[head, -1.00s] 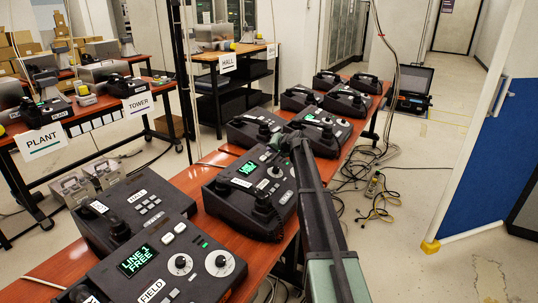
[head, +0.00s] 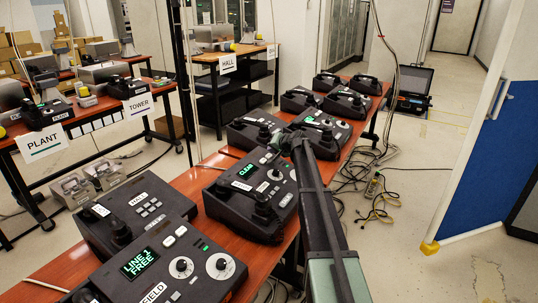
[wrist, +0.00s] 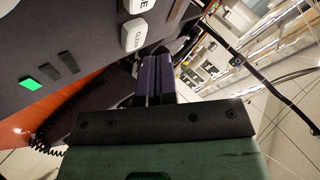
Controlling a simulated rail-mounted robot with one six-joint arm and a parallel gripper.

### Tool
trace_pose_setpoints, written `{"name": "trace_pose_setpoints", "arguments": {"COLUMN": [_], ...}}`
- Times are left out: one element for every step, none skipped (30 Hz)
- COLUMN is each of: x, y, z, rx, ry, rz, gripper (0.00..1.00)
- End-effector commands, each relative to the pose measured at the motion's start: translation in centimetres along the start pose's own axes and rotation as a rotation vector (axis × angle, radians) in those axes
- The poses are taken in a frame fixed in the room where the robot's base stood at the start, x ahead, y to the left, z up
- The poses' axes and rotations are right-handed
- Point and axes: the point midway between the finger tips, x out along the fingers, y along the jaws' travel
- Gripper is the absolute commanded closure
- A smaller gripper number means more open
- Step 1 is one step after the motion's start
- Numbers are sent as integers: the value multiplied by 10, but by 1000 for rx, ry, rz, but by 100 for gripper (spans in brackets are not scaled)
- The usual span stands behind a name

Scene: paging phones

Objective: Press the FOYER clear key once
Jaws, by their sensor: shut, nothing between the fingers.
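A dark desk phone (head: 233,208) in the middle of the near table has a green screen (head: 246,169) that appears to read CLEAR. Its white name label (head: 241,185) is too small to read, so I cannot confirm it is FOYER. In the wrist view my gripper (wrist: 158,66) is shut and empty, close beside a white key (wrist: 133,35) whose lettering looks like CLEAR. I cannot tell whether they touch. Another white key (wrist: 139,5) ends in E.
A lit green lamp (wrist: 30,84) shows on the phone panel. The nearest phone (head: 190,275) is labelled FIELD, with a HALL phone (head: 122,215) behind it. More phones (head: 324,128) stand farther along the table. Cables (head: 375,200) lie on the floor at right.

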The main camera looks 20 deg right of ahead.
Motion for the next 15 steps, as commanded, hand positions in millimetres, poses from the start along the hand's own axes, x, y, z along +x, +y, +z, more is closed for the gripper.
{"name": "trace_pose_setpoints", "arguments": {"x": [0, 0, 0, 0, 0, 0, -1, -3, -5, -7, -9, -13, -15, -17, -20], "y": [0, 0, 0, 1, 0, 0, -1, -2, -4, -6, -8, -10, -12, -14, -16], "z": [0, 0, 0, 0, 0, 0, -1, -2, -4, -6, -7, -10, -11, -13, -15], "rx": [0, 0, 0, 0, 0, 0, 0, 0, 0, 0, 0, 0, 1, 1, 1], "ry": [0, 0, 0, 0, 0, 0, 0, 0, 0, 0, 0, 0, 0, 0, 0], "rz": [0, 0, 0, 0, 0, 0, 0, 0, 0, 0, 0, 0, 0, 0, 0], "gripper": [100, 100, 100, 100, 100, 100, 100, 100, 100, 100, 100, 100, 100, 100, 100]}}
